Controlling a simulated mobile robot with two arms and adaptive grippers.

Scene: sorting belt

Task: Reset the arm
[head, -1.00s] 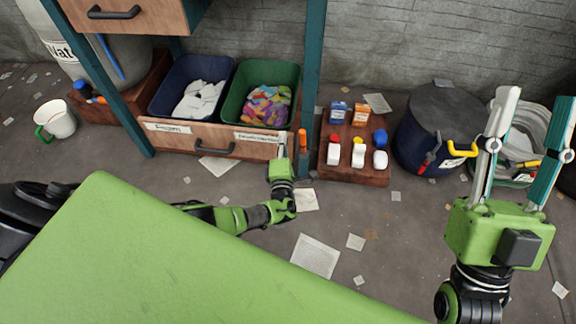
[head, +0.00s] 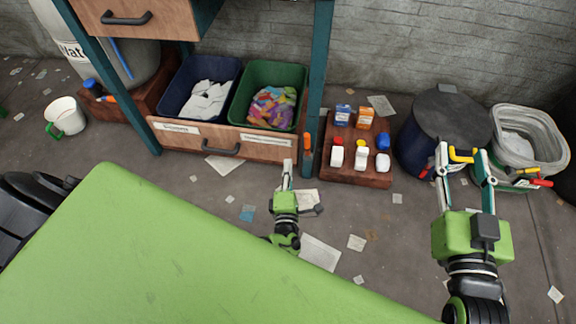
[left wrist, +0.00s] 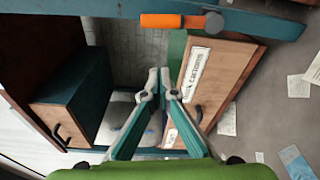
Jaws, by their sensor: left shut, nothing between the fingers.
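My left gripper (head: 287,163) is green with pale fingertips and stands in front of the lower drawer, over the floor. It is shut and empty. In the left wrist view its two fingers (left wrist: 160,72) meet at the tips, with the labelled wooden drawer front beyond them on the right. My right gripper (head: 462,149) is at the right, in front of the dark lidded bin. Its two fingers are well apart with nothing held between them.
The lower drawer (head: 270,148) holds a blue bin (head: 165,106) and a green bin (head: 237,110). A wooden block (head: 338,172) carries bottles and small boxes. A dark bin (head: 428,120) stands right of it. The green panel (head: 170,250) fills the foreground. An orange-handled tool (left wrist: 165,20) hangs by the post.

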